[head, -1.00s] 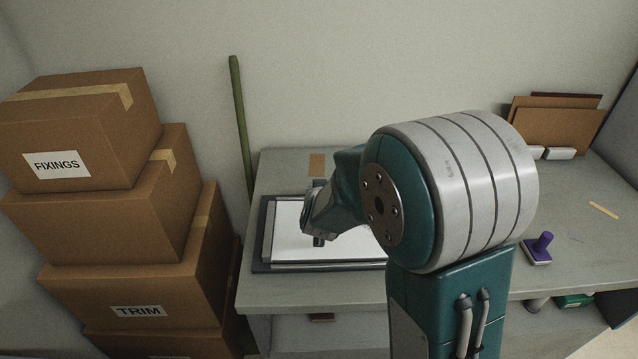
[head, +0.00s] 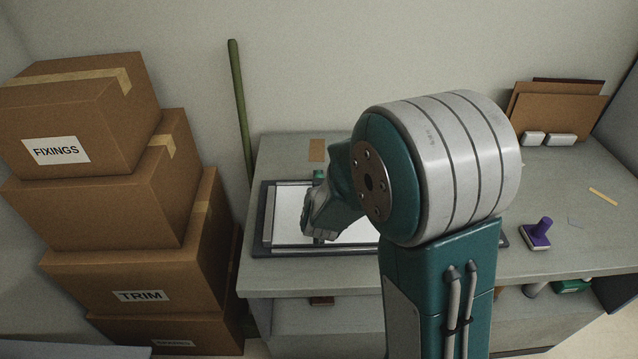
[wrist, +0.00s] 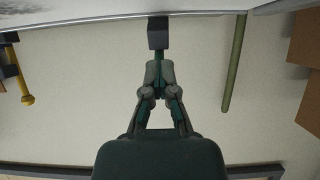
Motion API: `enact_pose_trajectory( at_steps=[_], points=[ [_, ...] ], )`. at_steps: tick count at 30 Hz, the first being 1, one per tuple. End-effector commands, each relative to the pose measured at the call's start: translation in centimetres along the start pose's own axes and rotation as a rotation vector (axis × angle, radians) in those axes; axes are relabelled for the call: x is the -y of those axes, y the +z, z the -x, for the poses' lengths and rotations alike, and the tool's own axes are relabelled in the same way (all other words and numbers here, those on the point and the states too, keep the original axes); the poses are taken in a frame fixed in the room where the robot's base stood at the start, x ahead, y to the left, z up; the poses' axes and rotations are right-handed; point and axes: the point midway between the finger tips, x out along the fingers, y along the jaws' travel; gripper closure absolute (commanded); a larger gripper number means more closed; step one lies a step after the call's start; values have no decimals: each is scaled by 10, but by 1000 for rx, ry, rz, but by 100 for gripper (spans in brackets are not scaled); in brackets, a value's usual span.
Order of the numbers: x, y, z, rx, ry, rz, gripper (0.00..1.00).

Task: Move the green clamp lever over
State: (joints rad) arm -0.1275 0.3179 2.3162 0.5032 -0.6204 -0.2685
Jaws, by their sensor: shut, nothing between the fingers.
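A small green piece (head: 319,174), probably the clamp lever, shows at the far edge of the framed white plate (head: 288,215) in the head view. My arm hides the area beside it. My gripper (wrist: 158,64) is shut and empty in the wrist view, with a dark block (wrist: 158,32) just beyond its fingertips. I cannot tell whether they touch. In the head view my wrist is over the plate, nearer than the green piece, and my fingers are largely hidden. I cannot make out the lever in the wrist view.
Stacked cardboard boxes (head: 120,205) stand left of the bench (head: 560,205). A green pole (head: 240,110) leans on the wall. A purple-handled tool (head: 537,235) lies on the right. A yellow-handled thing (wrist: 25,80) shows at left in the wrist view. The bench's right side is fairly clear.

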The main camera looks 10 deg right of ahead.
Motion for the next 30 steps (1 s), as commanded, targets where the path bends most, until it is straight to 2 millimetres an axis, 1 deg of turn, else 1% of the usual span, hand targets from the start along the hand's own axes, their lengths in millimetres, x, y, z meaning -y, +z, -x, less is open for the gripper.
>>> enact_pose_trajectory(
  at_steps=[8,21,29,30],
  points=[
    [0,2,0,-1,2,0,100],
    [0,27,-2,-1,1,-1,100],
    [0,29,-2,-1,1,-1,100],
    [0,29,-2,-1,1,-1,89]
  ],
)
